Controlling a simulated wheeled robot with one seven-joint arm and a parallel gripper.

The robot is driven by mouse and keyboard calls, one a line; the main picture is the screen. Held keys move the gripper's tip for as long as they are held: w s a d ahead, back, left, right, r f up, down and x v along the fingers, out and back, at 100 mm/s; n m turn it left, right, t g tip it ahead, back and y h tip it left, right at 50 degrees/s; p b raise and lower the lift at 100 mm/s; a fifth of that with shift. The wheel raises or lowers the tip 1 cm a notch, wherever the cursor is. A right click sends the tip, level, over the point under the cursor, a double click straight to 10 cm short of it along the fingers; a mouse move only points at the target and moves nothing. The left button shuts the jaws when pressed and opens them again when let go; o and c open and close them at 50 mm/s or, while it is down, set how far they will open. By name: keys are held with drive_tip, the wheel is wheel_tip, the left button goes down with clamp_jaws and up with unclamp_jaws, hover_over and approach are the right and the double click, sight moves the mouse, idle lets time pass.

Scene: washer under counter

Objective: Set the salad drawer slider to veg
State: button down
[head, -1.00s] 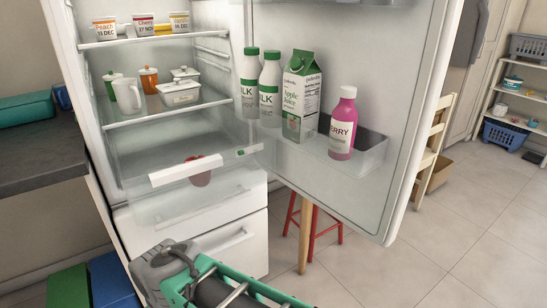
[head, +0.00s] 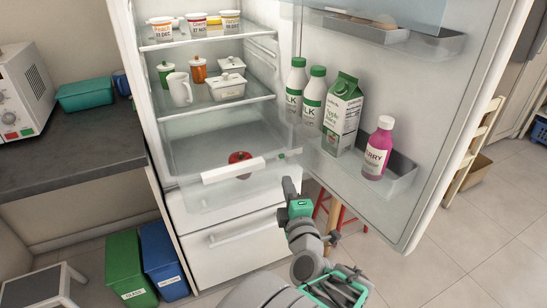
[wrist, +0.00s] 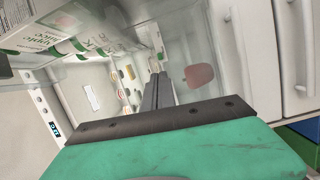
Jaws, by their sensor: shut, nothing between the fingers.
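The clear salad drawer with a white front strip (head: 233,170) sits at the bottom of the open fridge. A red, rounded vegetable (head: 240,160) shows behind its front, and also in the wrist view (wrist: 199,76). A small green slider piece (head: 282,156) shows at the drawer's upper right corner; its labels are too small to read. My gripper (head: 288,182) is shut and empty, just below and in front of the slider.
The open fridge door stands right of my arm, its bin holding milk bottles (head: 313,97), a juice carton (head: 342,115) and a pink bottle (head: 377,150). A white lower drawer (head: 235,240) is beneath. Green (head: 126,268) and blue (head: 163,258) bins stand left.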

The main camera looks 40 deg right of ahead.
sight(275, 156)
drive_tip(key=shift+n, duration=0.6)
drive_tip(key=p+x, duration=0.1)
drive_tip(key=x, duration=0.2)
drive_tip(key=p+x, duration=0.1)
drive_tip(key=x, duration=0.2)
drive_tip(key=a+p+x, duration=0.1)
drive_tip(key=x, duration=0.2)
drive_tip(key=shift+w+d+f, duration=0.2)
drive_tip(key=shift+w+d, duration=0.05)
drive_tip(key=shift+w, duration=0.35)
